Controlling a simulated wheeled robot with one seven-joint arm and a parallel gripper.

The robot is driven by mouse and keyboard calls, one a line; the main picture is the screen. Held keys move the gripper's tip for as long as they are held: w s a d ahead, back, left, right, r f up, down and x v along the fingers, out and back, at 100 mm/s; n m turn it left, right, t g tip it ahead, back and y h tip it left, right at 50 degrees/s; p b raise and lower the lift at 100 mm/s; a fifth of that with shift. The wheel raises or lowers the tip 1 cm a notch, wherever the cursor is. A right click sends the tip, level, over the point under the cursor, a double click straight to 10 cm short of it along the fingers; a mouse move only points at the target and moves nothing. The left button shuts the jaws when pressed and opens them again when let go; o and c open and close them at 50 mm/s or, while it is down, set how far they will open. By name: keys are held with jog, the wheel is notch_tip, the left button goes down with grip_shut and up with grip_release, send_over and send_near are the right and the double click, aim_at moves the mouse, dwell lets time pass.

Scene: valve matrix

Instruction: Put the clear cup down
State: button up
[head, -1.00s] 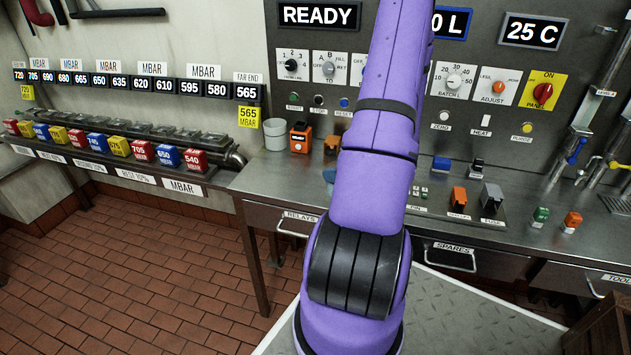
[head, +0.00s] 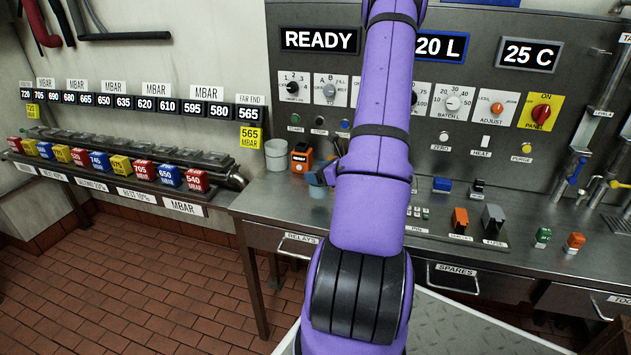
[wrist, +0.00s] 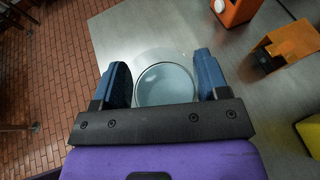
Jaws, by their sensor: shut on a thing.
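The clear cup (wrist: 165,85) is round and see-through with a bluish tint. In the wrist view my gripper (wrist: 160,64) has a blue finger on each side of it and is shut on it. In the head view the cup (head: 319,190) shows as a small pale-blue shape under my gripper (head: 322,174), just left of my purple arm. It is over the left part of the steel bench (head: 262,205). I cannot tell whether its base touches the bench.
A pale bucket (head: 277,156) and an orange device (head: 301,158) stand behind the cup. The wrist view shows another orange block (wrist: 283,50) to the right. The bench's left edge drops to a brick floor (head: 130,290). Bare steel lies around the cup.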

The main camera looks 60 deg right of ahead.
jog(key=shift+w+d, duration=0.2)
jog(key=shift+w, duration=0.3)
jog(key=shift+w+f, duration=0.2)
jog(key=shift+f, duration=1.6)
jog(key=shift+f, duration=0.1)
jog(key=o, duration=1.1)
jog(key=shift+d, duration=0.1)
